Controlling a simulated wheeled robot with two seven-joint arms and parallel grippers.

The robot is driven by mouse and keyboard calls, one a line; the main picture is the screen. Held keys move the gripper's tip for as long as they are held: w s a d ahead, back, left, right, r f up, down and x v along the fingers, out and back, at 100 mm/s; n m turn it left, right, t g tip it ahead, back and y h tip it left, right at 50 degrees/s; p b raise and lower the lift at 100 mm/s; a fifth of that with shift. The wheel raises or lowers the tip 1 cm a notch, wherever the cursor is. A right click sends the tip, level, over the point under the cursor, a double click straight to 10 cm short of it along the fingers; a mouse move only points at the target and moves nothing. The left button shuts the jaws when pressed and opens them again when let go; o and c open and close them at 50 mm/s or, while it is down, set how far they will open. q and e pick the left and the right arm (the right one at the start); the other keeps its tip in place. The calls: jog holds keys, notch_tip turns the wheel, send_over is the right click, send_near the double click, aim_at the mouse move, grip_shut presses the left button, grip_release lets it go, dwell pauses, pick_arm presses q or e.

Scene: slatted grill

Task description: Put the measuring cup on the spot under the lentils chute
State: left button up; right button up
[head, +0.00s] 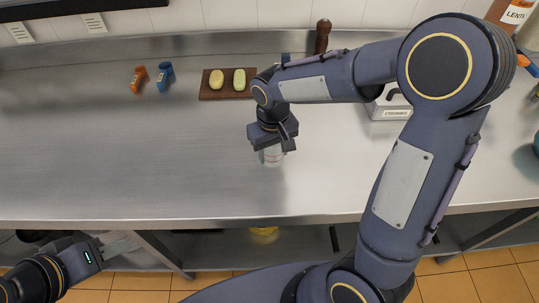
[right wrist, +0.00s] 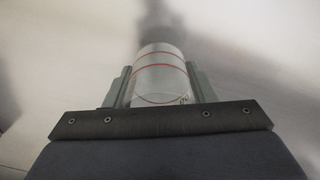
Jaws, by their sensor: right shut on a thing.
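The measuring cup (head: 272,156) is clear with red lines and hangs below my right gripper (head: 271,146) over the steel counter. In the right wrist view the cup (right wrist: 160,75) sits between the two fingers of my right gripper (right wrist: 160,88), which is shut on it. I cannot tell whether its base touches the counter. The lentils chute (head: 517,12) shows only in part at the top right corner, with a cut-off "LENT" label; the spot under it is not visible. My left gripper (head: 120,244) is at the lower left, below the counter's front edge; its finger gap is unclear.
A brown board (head: 228,95) with two pale oval items lies at the back. An orange (head: 138,78) and a blue small item (head: 165,76) stand left of it. A labelled box (head: 391,106) stands partly behind my right arm. The left counter is clear.

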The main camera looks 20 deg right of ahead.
aim_at(270, 159)
jog(key=shift+w+a+f, duration=0.15)
jog(key=shift+w+f, duration=0.3)
jog(key=shift+f, duration=1.7)
jog(key=shift+f, duration=0.15)
jog(key=o, duration=1)
